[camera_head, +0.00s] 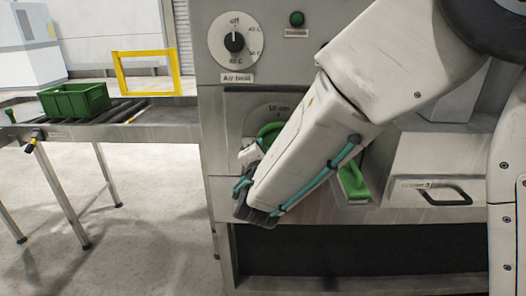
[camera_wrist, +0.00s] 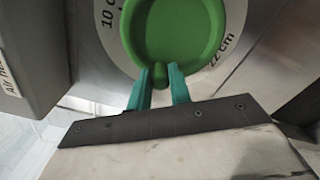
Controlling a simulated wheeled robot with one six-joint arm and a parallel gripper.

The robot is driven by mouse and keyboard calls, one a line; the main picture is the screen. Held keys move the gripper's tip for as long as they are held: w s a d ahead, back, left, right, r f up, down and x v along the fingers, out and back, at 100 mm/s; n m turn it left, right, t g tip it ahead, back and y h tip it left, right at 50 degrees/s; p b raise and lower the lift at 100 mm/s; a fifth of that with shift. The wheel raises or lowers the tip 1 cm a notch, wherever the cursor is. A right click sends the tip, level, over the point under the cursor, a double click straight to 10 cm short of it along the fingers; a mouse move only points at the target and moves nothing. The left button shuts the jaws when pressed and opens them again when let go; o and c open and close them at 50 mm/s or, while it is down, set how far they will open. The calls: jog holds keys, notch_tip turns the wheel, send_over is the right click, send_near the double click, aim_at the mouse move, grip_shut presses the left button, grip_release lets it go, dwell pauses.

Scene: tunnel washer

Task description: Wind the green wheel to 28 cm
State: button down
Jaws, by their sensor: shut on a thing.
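The green wheel (camera_wrist: 172,30) is set on a pale round dial on the grey machine front. Its dished face and a small knob (camera_wrist: 160,74) at the rim show in the wrist view. The dial plate (camera_wrist: 112,22) bears the marks "10 c…" at upper left and "22 cm" at right; other marks are hidden. My gripper (camera_wrist: 160,88) has its teal fingers on either side of the knob, shut on it. In the head view, part of the wheel (camera_head: 268,132) shows behind my arm, and the fingertips are mostly hidden.
An air heat dial (camera_head: 234,41) sits above the wheel. A green handle (camera_head: 353,180) and a drawer with a dark pull (camera_head: 445,196) are to the right. A roller table (camera_head: 150,130) with a green crate (camera_head: 75,101) and a yellow frame (camera_head: 148,54) stands at left.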

jog(key=shift+r, duration=0.15)
jog(key=c, duration=1.3)
grip_release()
jog(key=s, duration=0.7)
jog(key=shift+s+a, duration=0.15)
jog(key=shift+s, duration=0.25)
